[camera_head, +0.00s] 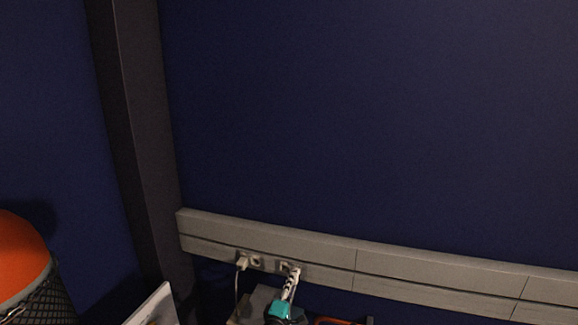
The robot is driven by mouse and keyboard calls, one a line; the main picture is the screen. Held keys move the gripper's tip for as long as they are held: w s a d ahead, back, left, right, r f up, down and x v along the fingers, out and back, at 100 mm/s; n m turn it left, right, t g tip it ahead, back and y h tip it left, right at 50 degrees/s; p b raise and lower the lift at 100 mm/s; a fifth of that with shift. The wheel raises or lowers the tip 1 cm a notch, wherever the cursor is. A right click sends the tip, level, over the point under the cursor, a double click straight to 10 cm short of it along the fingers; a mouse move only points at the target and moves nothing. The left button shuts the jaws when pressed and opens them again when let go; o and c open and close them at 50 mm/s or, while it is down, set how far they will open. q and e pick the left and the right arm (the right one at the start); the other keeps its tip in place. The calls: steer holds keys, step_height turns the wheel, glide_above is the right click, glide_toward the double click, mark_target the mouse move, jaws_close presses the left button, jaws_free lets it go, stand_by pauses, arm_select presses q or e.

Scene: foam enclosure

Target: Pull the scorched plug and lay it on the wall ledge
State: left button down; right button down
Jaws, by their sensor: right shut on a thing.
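A pale grey wall ledge (310,246) runs along the dark blue wall, with sockets in its front face. A pale plug (242,262) with a hanging cord sits in the left socket; an empty-looking round outlet (256,262) is beside it. My right gripper (292,274), with a teal body and black-and-white fingers, reaches up to the socket to the right. It is shut on a small plug there, mostly hidden by the fingers. I cannot tell whether that plug is still seated or whether it is scorched. My left gripper is not in view.
An orange round object (20,255) in a dark mesh basket (48,300) stands at the lower left. A white-edged panel (152,306) is near it. A dark vertical post (150,130) meets the ledge's left end. An orange-red item (335,321) shows at the bottom edge.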

steer(key=shift+v, duration=2.6)
steer(key=shift+s, duration=0.1)
